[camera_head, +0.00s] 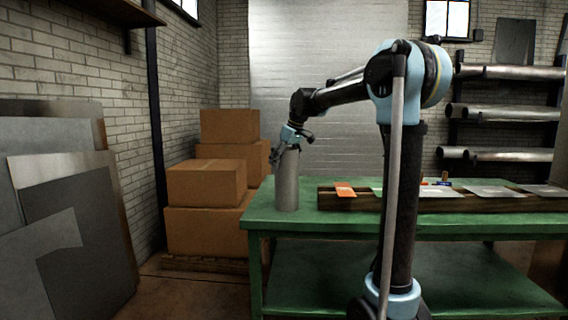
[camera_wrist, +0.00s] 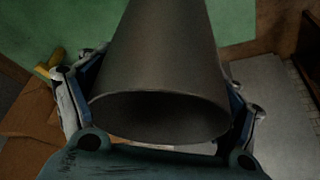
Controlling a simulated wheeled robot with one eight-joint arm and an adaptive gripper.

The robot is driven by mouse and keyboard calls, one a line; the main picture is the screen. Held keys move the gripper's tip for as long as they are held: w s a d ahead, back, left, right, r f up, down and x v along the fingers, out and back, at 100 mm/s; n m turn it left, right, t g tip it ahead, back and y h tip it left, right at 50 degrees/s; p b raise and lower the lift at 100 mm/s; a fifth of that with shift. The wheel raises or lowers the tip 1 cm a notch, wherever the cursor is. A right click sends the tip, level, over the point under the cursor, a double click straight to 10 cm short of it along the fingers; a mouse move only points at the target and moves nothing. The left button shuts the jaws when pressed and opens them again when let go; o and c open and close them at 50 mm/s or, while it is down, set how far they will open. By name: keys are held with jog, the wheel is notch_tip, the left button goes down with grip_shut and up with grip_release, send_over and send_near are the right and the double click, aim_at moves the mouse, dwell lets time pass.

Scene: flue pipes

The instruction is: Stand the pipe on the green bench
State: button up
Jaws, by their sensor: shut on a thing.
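The pipe (camera_head: 287,182) is a grey metal tube, upright at the left end of the green bench (camera_head: 345,226). Its lower end appears to meet the bench top. My gripper (camera_head: 288,146) is at the pipe's top end, reaching down from above. In the wrist view the pipe (camera_wrist: 165,70) fills the middle, its open round mouth facing the camera. The fingers of my gripper (camera_wrist: 160,120) are shut on it, one on each side of the rim. The bench top (camera_wrist: 105,38) shows green behind it. The contact at the pipe's foot is hidden in the wrist view.
A wooden beam (camera_head: 365,201) with several flat sheets on it lies along the bench, right of the pipe. Cardboard boxes (camera_head: 205,182) are stacked left of the bench. Metal sheets (camera_head: 75,225) lean on the left wall. A rack of pipes (camera_head: 505,113) stands at right.

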jog(key=o, duration=1.6)
jog(key=v, duration=1.2)
jog(key=s+d+f+m+h, duration=0.1)
jog(key=s+d+f+m, duration=0.2)
jog(key=s+d+f, duration=0.4)
jog(key=s+d+f+m+h, duration=0.1)
jog(key=s+d+f+m, duration=0.2)
jog(key=s+f, duration=1.5)
jog(key=s+d+f+m+h, duration=0.1)
jog(key=s+d+f+m, duration=0.3)
jog(key=s+d+f, duration=0.7)
notch_tip(320, 180, down, 4)
jog(key=shift+s+d+f+g, duration=0.1)
jog(key=shift+s+d+g, duration=0.2)
jog(key=shift+s, duration=0.85)
